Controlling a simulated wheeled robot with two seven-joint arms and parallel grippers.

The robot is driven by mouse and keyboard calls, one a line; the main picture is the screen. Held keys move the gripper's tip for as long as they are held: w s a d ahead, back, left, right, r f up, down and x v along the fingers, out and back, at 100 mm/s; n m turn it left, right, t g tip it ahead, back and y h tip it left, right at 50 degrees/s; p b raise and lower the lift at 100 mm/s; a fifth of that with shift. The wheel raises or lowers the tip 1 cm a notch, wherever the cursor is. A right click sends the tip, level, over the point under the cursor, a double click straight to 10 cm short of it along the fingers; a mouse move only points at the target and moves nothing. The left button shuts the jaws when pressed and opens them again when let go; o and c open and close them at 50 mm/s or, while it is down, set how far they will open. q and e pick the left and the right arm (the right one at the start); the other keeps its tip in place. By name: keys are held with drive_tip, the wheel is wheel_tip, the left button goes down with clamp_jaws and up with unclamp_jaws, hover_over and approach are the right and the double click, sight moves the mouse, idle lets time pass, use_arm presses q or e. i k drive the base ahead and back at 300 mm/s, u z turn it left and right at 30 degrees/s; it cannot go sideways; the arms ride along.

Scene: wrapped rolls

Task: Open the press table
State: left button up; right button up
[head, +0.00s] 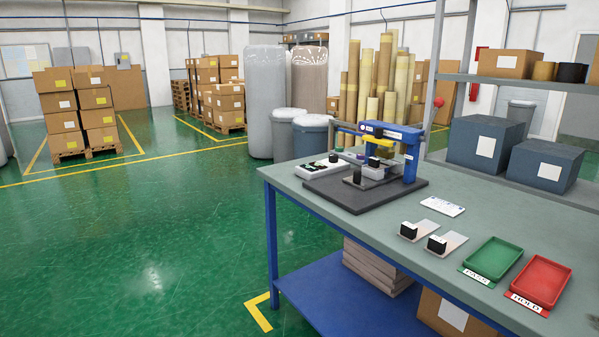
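The workbench (478,232) has a grey-green top and blue legs and stands at the right in the head view. A small press (411,160) with a blue frame stands on a dark base plate (340,194) near the bench's left end. Whether the press is open or closed is hard to tell at this size. Neither of my grippers is in view.
A white strip (322,165) with dark pieces lies beside the press. Two plates with black blocks (410,231), a white card (442,206), a green tray (491,259) and a red tray (541,281) are on the bench. The green floor (140,230) at left is clear.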

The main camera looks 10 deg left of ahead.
sight(368, 178)
drive_tip(key=u, duration=0.05)
drive_tip(key=i, duration=1.05)
drive_tip(key=u, duration=0.35)
